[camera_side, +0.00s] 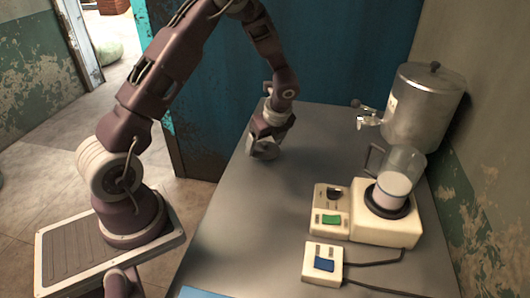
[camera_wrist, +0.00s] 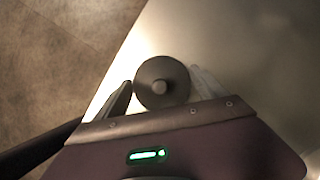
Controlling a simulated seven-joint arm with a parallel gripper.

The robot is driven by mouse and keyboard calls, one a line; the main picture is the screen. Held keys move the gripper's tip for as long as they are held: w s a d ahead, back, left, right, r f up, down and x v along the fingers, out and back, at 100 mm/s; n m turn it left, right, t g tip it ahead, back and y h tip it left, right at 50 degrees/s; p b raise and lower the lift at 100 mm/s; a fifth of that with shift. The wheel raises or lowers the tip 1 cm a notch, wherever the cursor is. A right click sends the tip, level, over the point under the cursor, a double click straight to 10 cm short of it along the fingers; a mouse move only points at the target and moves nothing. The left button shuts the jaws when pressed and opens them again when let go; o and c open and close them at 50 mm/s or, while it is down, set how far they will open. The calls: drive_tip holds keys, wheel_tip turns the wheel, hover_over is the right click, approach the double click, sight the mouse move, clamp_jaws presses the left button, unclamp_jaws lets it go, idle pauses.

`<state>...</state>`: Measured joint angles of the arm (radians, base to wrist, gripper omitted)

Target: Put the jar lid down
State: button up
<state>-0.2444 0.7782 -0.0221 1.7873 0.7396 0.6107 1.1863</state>
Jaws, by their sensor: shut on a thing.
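My gripper (camera_side: 264,147) is at the far left part of the grey table, low over its surface near the left edge. In the wrist view my gripper (camera_wrist: 162,88) is shut on the jar lid (camera_wrist: 150,91), a round grey disc with a small knob in its middle, held between the two fingers. In the side view the lid is mostly hidden by the gripper, and I cannot tell whether it touches the table.
A metal tank (camera_side: 424,105) with a tap stands at the back right. The cream heater (camera_side: 372,222) with a green switch and a small box (camera_side: 322,263) with a blue switch sit at the front right, with dark cables. The middle of the table (camera_side: 250,215) is clear.

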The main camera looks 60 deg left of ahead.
drive_tip(key=r, duration=0.3)
drive_tip(key=w+r, duration=0.1)
drive_tip(key=r, duration=0.3)
drive_tip(key=shift+w, duration=0.2)
hover_over(292, 147)
drive_tip(key=d, duration=0.1)
drive_tip(key=f, duration=0.9)
drive_tip(key=shift+w+d+f, duration=0.1)
drive_tip(key=shift+d+f, duration=0.15)
drive_tip(key=shift+f, duration=0.1)
drive_tip(key=shift+f, duration=0.1)
